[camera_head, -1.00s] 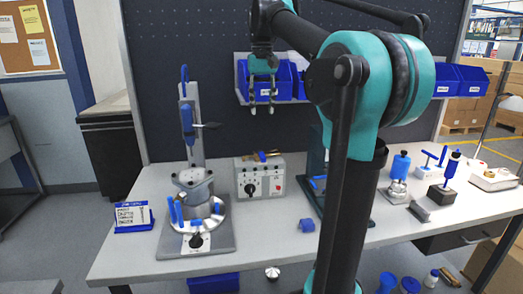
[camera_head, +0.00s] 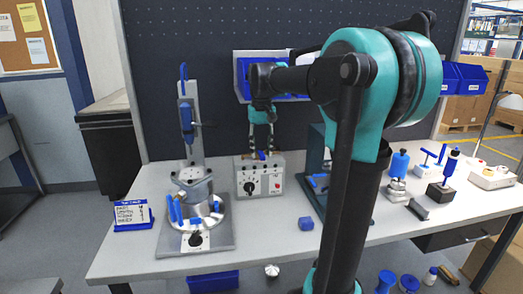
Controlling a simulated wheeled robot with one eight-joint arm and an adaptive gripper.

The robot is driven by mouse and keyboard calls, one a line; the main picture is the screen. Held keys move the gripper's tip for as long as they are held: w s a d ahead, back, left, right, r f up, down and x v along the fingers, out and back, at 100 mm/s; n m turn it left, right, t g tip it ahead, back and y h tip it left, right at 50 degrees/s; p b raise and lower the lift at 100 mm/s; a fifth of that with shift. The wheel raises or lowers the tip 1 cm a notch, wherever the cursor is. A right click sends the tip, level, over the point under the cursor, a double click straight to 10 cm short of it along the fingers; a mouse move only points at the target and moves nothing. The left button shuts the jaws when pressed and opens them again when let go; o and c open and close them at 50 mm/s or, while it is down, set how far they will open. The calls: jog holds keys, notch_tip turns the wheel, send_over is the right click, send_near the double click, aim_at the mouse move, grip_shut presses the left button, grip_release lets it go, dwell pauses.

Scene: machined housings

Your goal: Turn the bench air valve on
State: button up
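A grey control box (camera_head: 242,188) stands at the middle of the bench, with a black dial (camera_head: 250,188) and a red button on its front. The air valve's small blue handle (camera_head: 261,155) shows on top of the box. Its brass part is mostly hidden by my gripper. My gripper (camera_head: 261,149) points down over the valve. Its two fingers are apart, one on each side of the blue handle. I cannot tell whether they touch it.
A press fixture (camera_head: 190,235) with a tall column stands to the left of the box. A dark green stand (camera_head: 316,150) is close on the right, partly behind my arm. Blue bins (camera_head: 243,75) hang behind my gripper.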

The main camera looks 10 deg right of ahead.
jog(key=shift+f, duration=0.1)
grip_shut()
jog(key=shift+d, duration=0.15)
dwell(0.5)
jog(key=w+d+n, duration=0.1)
jog(key=n, duration=0.3)
jog(key=w+d+n, duration=0.1)
jog(key=d+n, duration=0.1)
jog(key=n, duration=0.2)
jog(key=w+d+n, duration=0.1)
jog(key=d+n, duration=0.1)
jog(key=n, duration=0.1)
jog(key=shift+w+n, duration=0.1)
jog(key=shift+n, duration=0.3)
jog(key=shift+w+d+n, duration=0.25)
jog(key=shift+w+n, duration=0.35)
jog(key=shift+n, duration=0.6)
jog(key=shift+w+d+n, duration=0.2)
jog(key=shift+w+n, duration=0.35)
jog(key=shift+n, duration=0.65)
